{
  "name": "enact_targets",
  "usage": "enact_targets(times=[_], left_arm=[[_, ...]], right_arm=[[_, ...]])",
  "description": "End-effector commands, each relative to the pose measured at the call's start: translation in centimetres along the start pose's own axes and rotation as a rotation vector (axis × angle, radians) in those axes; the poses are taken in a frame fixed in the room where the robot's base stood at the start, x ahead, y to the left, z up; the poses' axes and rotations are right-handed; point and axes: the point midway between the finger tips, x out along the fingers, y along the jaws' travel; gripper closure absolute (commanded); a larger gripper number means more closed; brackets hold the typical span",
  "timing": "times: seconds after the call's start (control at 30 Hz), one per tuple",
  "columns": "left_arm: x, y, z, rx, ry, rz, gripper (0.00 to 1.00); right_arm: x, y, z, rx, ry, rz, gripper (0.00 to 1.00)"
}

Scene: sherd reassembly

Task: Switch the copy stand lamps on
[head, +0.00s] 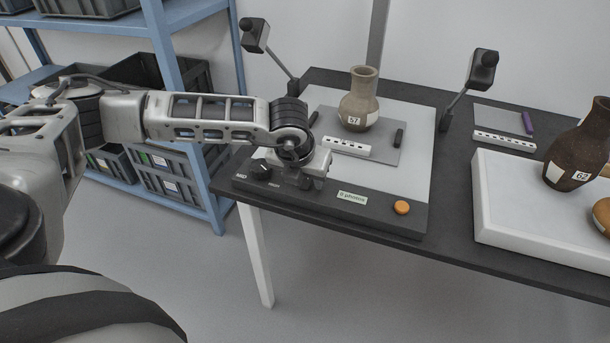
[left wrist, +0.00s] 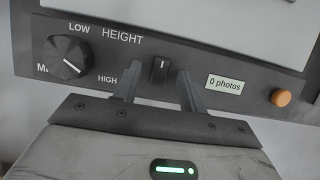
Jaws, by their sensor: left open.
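The copy stand (head: 330,206) has a dark front panel and a light board. Its two black lamps stand on arms, one at the left (head: 254,36) and one at the right (head: 481,72); I see no glow on either. My left gripper (head: 308,182) hovers at the panel, left of the middle. In the left wrist view its two dark fingers (left wrist: 159,86) are open on either side of a small black switch (left wrist: 160,70) with a white mark pointing roughly up. I cannot tell whether they touch it. In the head view the gripper hides this switch.
A large height knob (left wrist: 67,57) is left of the switch. A "0 photos" label (head: 352,198) and an orange button (head: 402,207) are to the right. A brown jar (head: 359,100) stands on the board. A white block (head: 510,205) bears a dark vase (head: 578,150). Blue shelving (head: 222,185) is at left.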

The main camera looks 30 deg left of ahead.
Motion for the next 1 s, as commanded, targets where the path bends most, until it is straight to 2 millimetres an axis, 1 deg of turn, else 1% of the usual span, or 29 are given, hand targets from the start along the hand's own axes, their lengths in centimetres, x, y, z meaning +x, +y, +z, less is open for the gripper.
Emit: enact_targets(times=[0.07, 0.1, 0.17, 0.2, 0.23, 0.43, 0.6, 0.8, 1.0], left_arm=[[0.0, 0.0, 0.0, 0.0, 0.0, 0.0, 0.58], [0.0, 0.0, 0.0, 0.0, 0.001, 0.0, 0.69], [0.0, 0.0, 0.0, 0.0, 0.001, 0.0, 0.86], [0.0, 0.0, 0.0, 0.0, 0.001, 0.0, 0.97], [0.0, 0.0, 0.0, 0.0, 0.001, 0.0, 1.0], [-0.1, 0.0, 0.2, -0.004, 0.027, 0.004, 1.0], [-0.1, 0.0, 0.8, -0.008, 0.18, 0.005, 1.0], [0.2, 0.1, 1.2, -0.006, 0.343, 0.005, 1.0], [0.2, 0.0, 1.2, -0.002, 0.399, 0.0, 1.0]], right_arm=[[0.0, 0.0, 0.0, 0.0, -0.001, 0.0, 1.0], [0.0, 0.0, 0.0, 0.0, -0.001, 0.0, 1.0], [0.0, 0.0, 0.0, 0.0, -0.001, 0.0, 1.0], [0.0, 0.0, 0.0, 0.0, -0.001, 0.0, 1.0], [0.0, 0.0, 0.1, 0.0, -0.002, 0.0, 1.0], [-0.2, 0.0, -0.1, 0.0, -0.004, 0.001, 1.0], [-0.7, -0.1, -0.3, -0.009, -0.016, 0.007, 1.0], [-0.7, 0.0, 0.1, -0.017, -0.032, 0.013, 1.0], [-0.7, 0.1, 0.0, -0.021, -0.031, 0.013, 1.0]])
